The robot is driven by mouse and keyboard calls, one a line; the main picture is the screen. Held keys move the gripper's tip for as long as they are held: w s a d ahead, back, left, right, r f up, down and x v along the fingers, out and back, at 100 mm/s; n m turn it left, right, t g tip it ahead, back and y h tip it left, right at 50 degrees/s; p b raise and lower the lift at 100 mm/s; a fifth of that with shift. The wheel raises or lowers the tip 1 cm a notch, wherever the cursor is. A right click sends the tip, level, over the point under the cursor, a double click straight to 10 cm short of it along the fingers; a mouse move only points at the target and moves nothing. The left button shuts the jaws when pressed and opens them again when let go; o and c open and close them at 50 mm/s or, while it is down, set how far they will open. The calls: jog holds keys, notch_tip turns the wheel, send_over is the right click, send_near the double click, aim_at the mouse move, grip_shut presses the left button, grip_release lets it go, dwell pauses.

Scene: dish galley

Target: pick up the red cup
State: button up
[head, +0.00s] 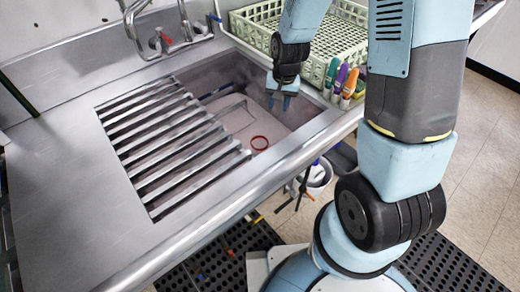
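A small red ring-shaped outline (260,143) shows on the floor of the sink basin (285,118), near the ends of the metal slats. It is the only red thing in the sink; it may be the red cup or its rim, but it is too small to tell. My gripper (279,104) points down over the sink, above and to the right of the red ring in the picture.
A slatted metal rack (170,140) covers the sink's left part. A bent wire (228,108) lies in the basin. A pale green dish rack (262,22) stands behind, with several coloured markers (340,78) at its front. A faucet (165,38) rises at the back. The left counter (60,180) is clear.

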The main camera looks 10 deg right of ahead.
jog(key=shift+m+g, duration=0.3)
jog(key=shift+g, duration=0.2)
jog(key=shift+s+a+f, duration=0.2)
jog(key=shift+a+f, duration=0.3)
jog(key=shift+f, duration=2.35)
jog(key=shift+s+a+f, duration=0.2)
jog(key=shift+a+f, duration=0.25)
jog(key=shift+f, duration=2.45)
jog(key=shift+s+a+f, duration=0.2)
jog(key=shift+a+f, duration=0.3)
jog(key=shift+f, duration=2.35)
jog(key=shift+s+a+f, duration=0.1)
jog(key=shift+a+f, duration=0.1)
jog(key=shift+f, duration=0.75)
jog(key=shift+s+a+f, duration=0.1)
jog(key=shift+a+f, duration=0.05)
jog(key=shift+f, duration=1.5)
jog(key=shift+c, duration=0.2)
grip_shut()
